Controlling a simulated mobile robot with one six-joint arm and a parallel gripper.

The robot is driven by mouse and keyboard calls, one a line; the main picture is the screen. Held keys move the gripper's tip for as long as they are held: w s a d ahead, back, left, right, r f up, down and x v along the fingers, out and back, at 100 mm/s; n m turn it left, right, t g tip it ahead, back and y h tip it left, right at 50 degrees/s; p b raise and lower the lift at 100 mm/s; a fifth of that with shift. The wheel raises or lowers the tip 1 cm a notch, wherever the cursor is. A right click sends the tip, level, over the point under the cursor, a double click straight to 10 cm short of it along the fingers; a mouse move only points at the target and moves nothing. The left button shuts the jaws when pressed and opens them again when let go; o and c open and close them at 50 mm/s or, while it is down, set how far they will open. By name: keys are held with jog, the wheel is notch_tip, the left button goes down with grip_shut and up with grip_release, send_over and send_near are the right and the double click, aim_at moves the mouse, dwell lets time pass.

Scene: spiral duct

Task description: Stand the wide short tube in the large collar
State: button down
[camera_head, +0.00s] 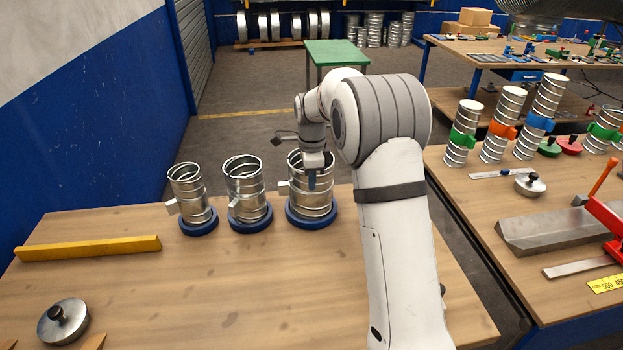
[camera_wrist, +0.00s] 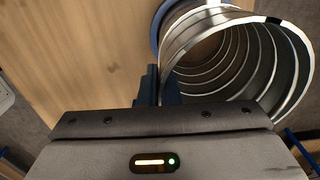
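The wide short tube (camera_head: 322,200) is a ribbed, shiny metal cylinder with an open top. It stands upright in the large blue collar (camera_head: 330,218), the rightmost of the row on the near table. I cannot tell whether it is fully seated. The collar's blue rim also shows beyond the tube in the wrist view (camera_wrist: 157,24). My gripper (camera_head: 312,182) reaches down at the tube's rim. In the wrist view, my gripper's fingers (camera_wrist: 160,86) are close together at the left wall of the tube (camera_wrist: 285,70), appearing shut on it; the contact is partly hidden.
Two narrower tubes (camera_head: 244,180) (camera_head: 188,185) stand in blue collars to the left. A yellow bar (camera_head: 88,248) and a knobbed metal lid (camera_head: 63,321) lie on the near table. The right bench (camera_head: 480,215) holds clamped tubes and tools. The table's front middle is clear.

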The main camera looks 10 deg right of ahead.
jog(key=c, duration=1.6)
grip_release()
jog(key=shift+r+b, duration=0.65)
jog(key=shift+r, duration=3.25)
jog(key=s+d+r+n+t, duration=0.15)
jog(key=s+n, duration=0.45)
jog(key=s, duration=0.7)
jog(key=s+d+r+n+t, duration=0.1)
jog(key=s+d+r+n, duration=0.15)
jog(key=s+n, duration=0.7)
jog(key=s+f+n, duration=0.1)
jog(key=s, duration=0.3)
jog(key=s+f, duration=0.1)
jog(key=s, duration=0.3)
jog(key=s+f+n+t, duration=0.1)
jog(key=s, duration=0.4)
jog(key=shift+d+f+n, duration=0.2)
jog(key=shift+f+n, duration=0.05)
jog(key=shift+n, duration=0.1)
